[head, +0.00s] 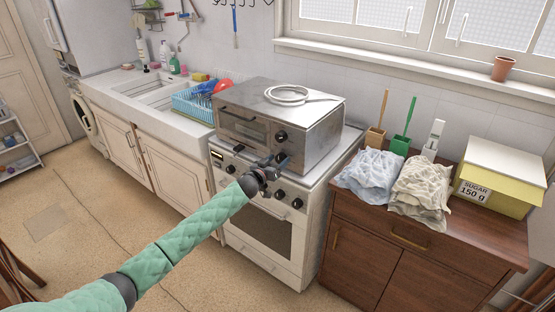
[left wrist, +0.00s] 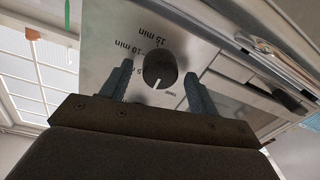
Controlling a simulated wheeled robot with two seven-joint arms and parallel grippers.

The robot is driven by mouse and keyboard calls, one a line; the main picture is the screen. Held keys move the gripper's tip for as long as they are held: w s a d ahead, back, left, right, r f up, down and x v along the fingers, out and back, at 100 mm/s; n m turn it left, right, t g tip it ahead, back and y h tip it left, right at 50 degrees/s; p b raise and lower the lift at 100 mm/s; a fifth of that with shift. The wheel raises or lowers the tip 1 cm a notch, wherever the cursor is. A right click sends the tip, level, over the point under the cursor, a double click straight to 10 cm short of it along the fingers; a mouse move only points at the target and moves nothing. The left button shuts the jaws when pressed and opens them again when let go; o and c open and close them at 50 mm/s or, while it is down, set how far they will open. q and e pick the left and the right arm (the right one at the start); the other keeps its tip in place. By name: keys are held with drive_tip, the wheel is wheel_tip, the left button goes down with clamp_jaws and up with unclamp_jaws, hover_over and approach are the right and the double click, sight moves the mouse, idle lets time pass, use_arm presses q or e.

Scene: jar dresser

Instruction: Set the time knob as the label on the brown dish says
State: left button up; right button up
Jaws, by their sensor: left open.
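The time knob (left wrist: 160,68) is a dark round knob on a metal panel of the countertop oven (head: 315,135). In the left wrist view its white mark points toward the bottom of the picture, near small print I cannot read surely. Labels "15 min" and "10 min" and a fainter one stand around it. My left gripper (head: 276,160) is open in front of the oven's lower right front. In the left wrist view its two fingers (left wrist: 160,88) are on either side of the knob; contact is unclear. I cannot make out the brown dish or its label.
A white stove (head: 265,235) stands under the oven. On the brown dresser (head: 365,240) lie a blue cloth (head: 370,170) and a beige cloth (head: 420,188), beside a yellow box (head: 497,185) labelled "SUGAR 150 g". A coiled white item (head: 290,94) lies on the oven.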

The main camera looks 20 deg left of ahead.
use_arm(q)
drive_tip(key=shift+w+d, duration=0.1)
drive_tip(key=shift+w, duration=0.1)
drive_tip(key=c, duration=1)
drive_tip(key=shift+o, duration=0.2)
